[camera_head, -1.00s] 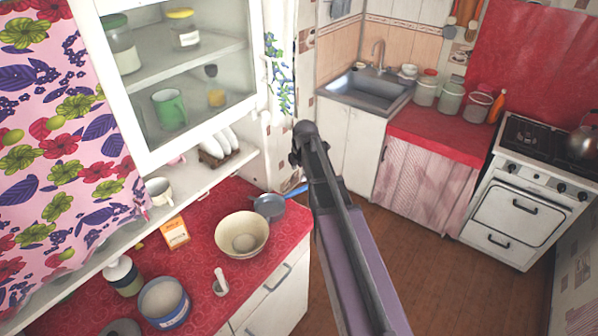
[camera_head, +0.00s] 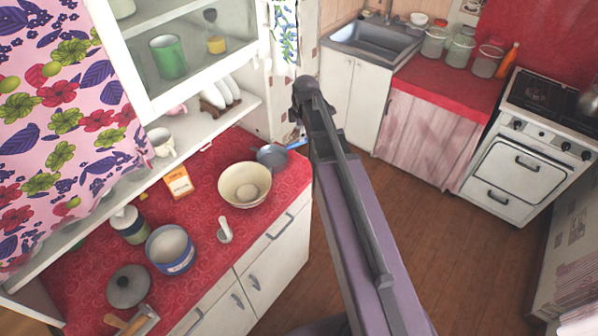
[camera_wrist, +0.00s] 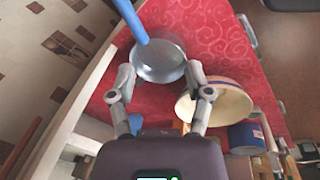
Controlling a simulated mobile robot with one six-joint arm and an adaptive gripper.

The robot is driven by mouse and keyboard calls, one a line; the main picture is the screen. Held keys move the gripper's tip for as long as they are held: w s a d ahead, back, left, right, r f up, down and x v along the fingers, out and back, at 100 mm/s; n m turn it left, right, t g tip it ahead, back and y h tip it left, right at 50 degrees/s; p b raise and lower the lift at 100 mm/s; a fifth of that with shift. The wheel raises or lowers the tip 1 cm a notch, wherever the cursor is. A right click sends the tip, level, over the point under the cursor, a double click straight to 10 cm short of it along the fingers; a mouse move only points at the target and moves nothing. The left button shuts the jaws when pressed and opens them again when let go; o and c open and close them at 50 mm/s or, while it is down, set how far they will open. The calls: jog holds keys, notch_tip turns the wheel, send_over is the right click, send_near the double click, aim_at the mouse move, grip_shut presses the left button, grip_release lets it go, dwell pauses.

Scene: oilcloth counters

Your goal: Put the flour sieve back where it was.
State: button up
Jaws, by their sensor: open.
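The flour sieve appears to be the round grey utensil (camera_head: 271,156) with a blue handle, on the red counter's far right corner, just beyond the cream bowl (camera_head: 244,185). In the wrist view the sieve's round part (camera_wrist: 160,62) shows between my gripper's two fingers, with the blue handle pointing up and left. My gripper (camera_wrist: 161,76) is open and empty. I cannot tell how high it is above the sieve. In the head view my arm hides most of the gripper.
The red counter (camera_head: 205,212) also holds an orange-and-white box (camera_head: 177,182), a blue-and-white pot (camera_head: 170,250), a white scoop-like tool (camera_head: 224,230), a jar (camera_head: 128,225) and a grey lid (camera_head: 128,286). Open floor lies right.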

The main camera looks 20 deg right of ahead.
jog(key=s+a+m+g, duration=0.1)
jog(key=s+a+m, duration=0.1)
jog(key=s+m, duration=0.6)
jog(key=s+a+m, duration=0.3)
jog(key=s+m, duration=0.6)
jog(key=s, duration=0.1)
jog(key=shift+a+f+g, duration=0.15)
jog(key=shift+a+g, duration=0.15)
jog(key=shift+g, duration=0.1)
notch_tip(320, 180, down, 8)
jog(key=b, duration=0.7)
jog(key=shift+r, duration=0.25)
jog(key=shift+c, duration=0.6)
